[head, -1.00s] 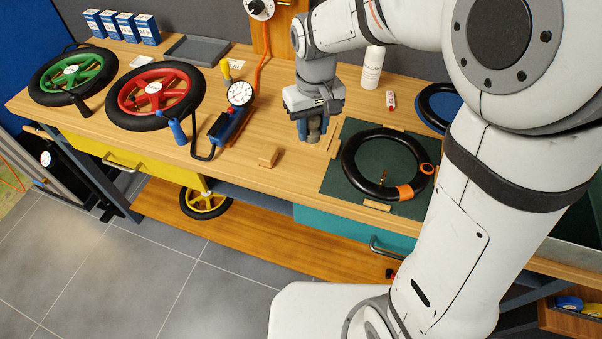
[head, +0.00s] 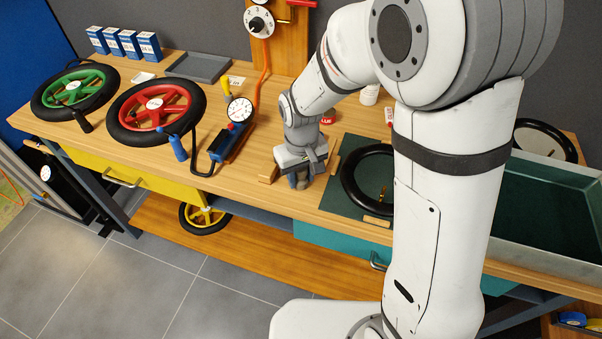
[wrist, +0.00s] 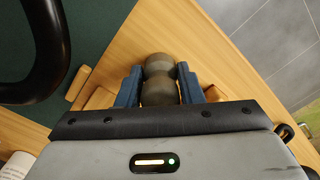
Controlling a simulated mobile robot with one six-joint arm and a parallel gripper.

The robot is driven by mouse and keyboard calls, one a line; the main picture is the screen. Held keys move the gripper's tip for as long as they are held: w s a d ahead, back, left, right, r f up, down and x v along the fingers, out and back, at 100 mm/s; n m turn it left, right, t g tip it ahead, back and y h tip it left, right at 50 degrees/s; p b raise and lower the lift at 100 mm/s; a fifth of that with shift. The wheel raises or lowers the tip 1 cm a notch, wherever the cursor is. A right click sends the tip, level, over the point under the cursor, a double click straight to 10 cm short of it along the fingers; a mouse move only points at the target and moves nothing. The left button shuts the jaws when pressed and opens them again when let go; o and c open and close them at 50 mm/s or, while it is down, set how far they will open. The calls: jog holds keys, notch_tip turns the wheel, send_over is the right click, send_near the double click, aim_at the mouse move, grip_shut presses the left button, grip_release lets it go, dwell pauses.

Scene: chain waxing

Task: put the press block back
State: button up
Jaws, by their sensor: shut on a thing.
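The press block, which I take to be the dark grey-brown, two-lobed piece (wrist: 159,68), sits between the blue fingers of my gripper (wrist: 158,88) in the wrist view. The fingers are shut on it around its narrow middle and lower lobe. In the head view my gripper (head: 300,182) points down, low over the front of the bench, just left of the green mat (head: 338,200). The block's lower end is mostly hidden there, and I cannot tell whether it touches the wood.
A small wooden block (head: 268,173) is close to the left of my gripper. A black tyre (head: 362,178) lies on the mat, partly behind my arm. The pressure gauge (head: 240,109) and red wheel (head: 155,105) are further left. The bench's front edge is close.

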jog(key=shift+f, duration=0.2)
jog(key=o, duration=1)
jog(key=shift+r, duration=0.1)
jog(key=shift+c, duration=0.2)
notch_tip(320, 180, up, 12)
jog(key=shift+r, duration=0.2)
jog(key=s+d+r+m+t, duration=0.1)
jog(key=s+d+m, duration=0.2)
jog(key=s+d, duration=0.3)
jog(key=s+d+r+m+t, duration=0.1)
jog(key=s+d+m+t, duration=0.1)
jog(key=s+d, duration=0.5)
jog(key=d, duration=0.4)
jog(key=shift+d+r+m, duration=0.25)
jog(key=shift+d+m, duration=0.1)
jog(key=shift+m, duration=0.05)
